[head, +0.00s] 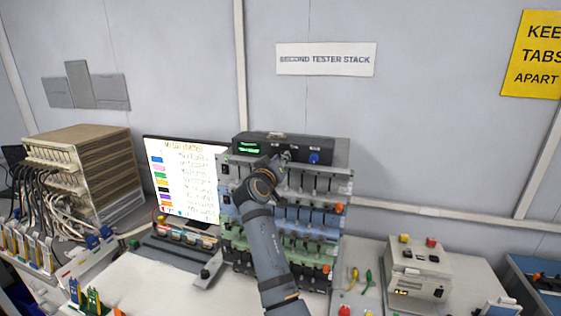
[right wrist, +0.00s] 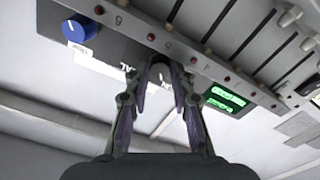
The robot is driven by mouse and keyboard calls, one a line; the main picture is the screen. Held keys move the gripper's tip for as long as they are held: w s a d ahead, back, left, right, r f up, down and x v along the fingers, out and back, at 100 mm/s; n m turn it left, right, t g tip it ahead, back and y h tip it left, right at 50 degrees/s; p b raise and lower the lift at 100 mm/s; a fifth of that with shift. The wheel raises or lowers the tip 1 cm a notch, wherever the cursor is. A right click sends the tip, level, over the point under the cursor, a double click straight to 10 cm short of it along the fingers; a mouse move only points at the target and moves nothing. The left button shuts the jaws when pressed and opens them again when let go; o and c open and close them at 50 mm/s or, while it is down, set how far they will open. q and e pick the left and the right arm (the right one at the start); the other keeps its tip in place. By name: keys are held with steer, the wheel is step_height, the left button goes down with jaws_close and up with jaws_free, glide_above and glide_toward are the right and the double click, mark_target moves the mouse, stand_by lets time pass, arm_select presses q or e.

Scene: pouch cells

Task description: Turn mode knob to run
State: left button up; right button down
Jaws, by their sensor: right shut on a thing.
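A black control unit (head: 262,147) sits on top of the tester stack, with a green-lit display (head: 249,148) at its left and a blue knob (head: 314,158) at its right. My right gripper (head: 285,157) is at the unit's front panel between these two. In the right wrist view the gripper (right wrist: 160,78) is shut around a small pale grey knob (right wrist: 159,70), which I take as the mode knob. Its fingers hide most of the knob and part of the lettering beside it, so its setting cannot be read. The blue knob (right wrist: 80,30) stands apart from the fingers. My left gripper is not in view.
The tester stack's tiers (head: 305,217) hold several cells or clips just below my right arm. A monitor (head: 184,180) stands left of it. A beige rack with cables (head: 95,165) is farther left. A beige box with buttons (head: 418,265) stands at right.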

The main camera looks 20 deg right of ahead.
steer(key=shift+n, duration=0.5)
steer(key=c, duration=1.1)
jaws_free()
steer(key=shift+f, duration=0.1)
